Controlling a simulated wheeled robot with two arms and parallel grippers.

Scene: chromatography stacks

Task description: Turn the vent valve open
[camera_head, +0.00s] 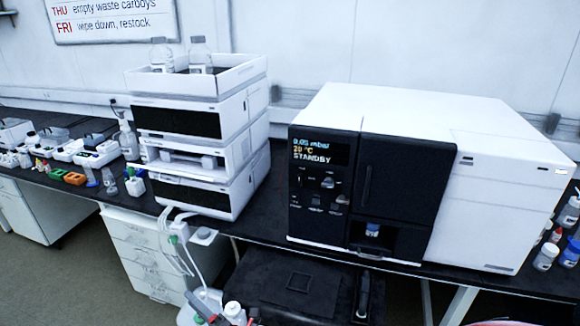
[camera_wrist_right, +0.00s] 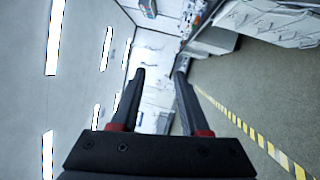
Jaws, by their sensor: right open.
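A black control panel (camera_head: 310,222) is on the front of the large white instrument on the bench. Its display (camera_head: 321,152) reads 0.05 mbar, 20 °C and STANDBY. Small grey knob-like controls (camera_head: 328,183) sit below the display; their labels are too small to read, so I cannot tell which is the vent valve or how it is turned. My right gripper (camera_wrist_right: 160,72) is open and empty in the right wrist view, pointing along the aisle. In the head view only part of it seems to show at the bottom, left of and below the panel. My left gripper is not in view.
A module stack (camera_head: 190,150) with bottles in its top tray stands left of the instrument. White tubes (camera_head: 180,258) hang over the bench edge. White-capped containers (camera_head: 233,310) stand below. Small bottles (camera_head: 545,256) are at the right. The black bench strip before the instrument is narrow.

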